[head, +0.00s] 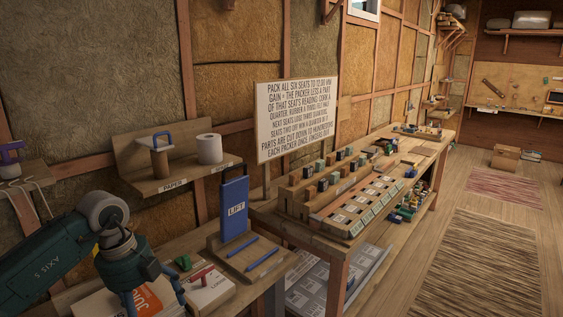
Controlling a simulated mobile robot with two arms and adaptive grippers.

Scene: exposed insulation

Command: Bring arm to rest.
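My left arm (45,260), dark green with a grey joint, comes in from the left edge. It bends downward over the near end of the workbench. My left gripper (152,292) points down in front of printed boxes, close to the bottom edge. Its fingertips are too low and dark to tell whether they are open or shut. Whether it touches the boxes cannot be told. My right arm and gripper are not in view.
A white box (208,290) and a blue LIFT board (233,209) stand right of my gripper. A paper shelf (180,179) hangs behind. A sign (297,119) stands above the long workbench (411,157). The floor at right is open, with rugs (473,265).

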